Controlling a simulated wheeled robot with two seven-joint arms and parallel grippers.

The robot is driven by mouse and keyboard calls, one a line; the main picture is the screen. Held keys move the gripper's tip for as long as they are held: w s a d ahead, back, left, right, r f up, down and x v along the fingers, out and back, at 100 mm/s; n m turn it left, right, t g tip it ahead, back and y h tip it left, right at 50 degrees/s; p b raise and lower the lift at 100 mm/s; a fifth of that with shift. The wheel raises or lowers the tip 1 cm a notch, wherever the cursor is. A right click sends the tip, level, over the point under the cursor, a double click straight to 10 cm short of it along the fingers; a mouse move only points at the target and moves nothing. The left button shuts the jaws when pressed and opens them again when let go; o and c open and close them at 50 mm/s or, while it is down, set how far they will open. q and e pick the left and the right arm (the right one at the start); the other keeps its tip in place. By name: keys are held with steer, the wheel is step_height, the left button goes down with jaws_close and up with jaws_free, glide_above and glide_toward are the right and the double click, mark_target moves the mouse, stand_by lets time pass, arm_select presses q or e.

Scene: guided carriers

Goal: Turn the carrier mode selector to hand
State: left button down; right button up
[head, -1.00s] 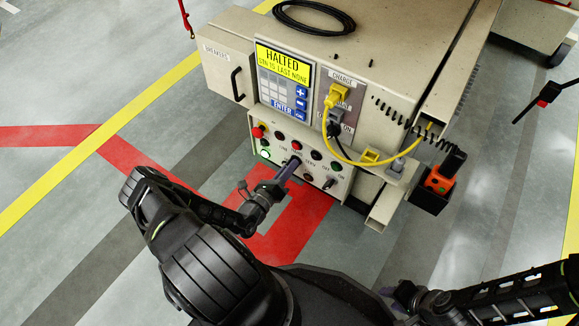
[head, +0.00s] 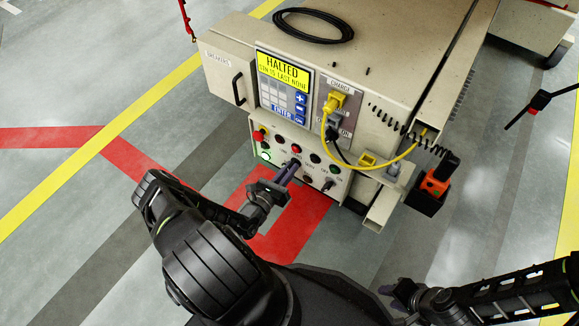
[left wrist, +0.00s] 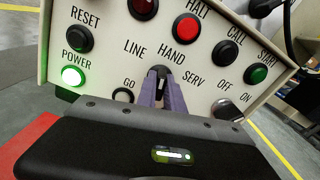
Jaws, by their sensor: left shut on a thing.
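My left gripper (left wrist: 162,88) is shut on the selector, with a purple finger on each side. The fingers hide much of the knob, so its exact pointing is hard to tell, though its visible top is toward HAND. In the head view my left gripper (head: 289,170) reaches the panel from below. My right gripper (head: 400,293) is low at the right, away from the carrier; its jaws are unclear.
Near the selector are the red HALT button (left wrist: 187,28), the RESET button (left wrist: 79,39), the lit green POWER lamp (left wrist: 73,75) and the GO button (left wrist: 123,96). The display (head: 283,68) reads HALTED. A yellow cable (head: 343,155) hangs at the right of the panel.

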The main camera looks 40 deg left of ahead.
arm_select(q)
steer(key=shift+m+p, duration=0.5)
steer(key=shift+m, duration=0.8)
steer(key=c, duration=1.5)
jaws_free()
steer(key=shift+o, duration=0.2)
steer(key=s+p, duration=0.1)
steer(key=s, duration=0.6)
steer(key=shift+s+d+p, duration=0.15)
steer(key=shift+s+p, duration=0.2)
steer(key=shift+s, duration=0.05)
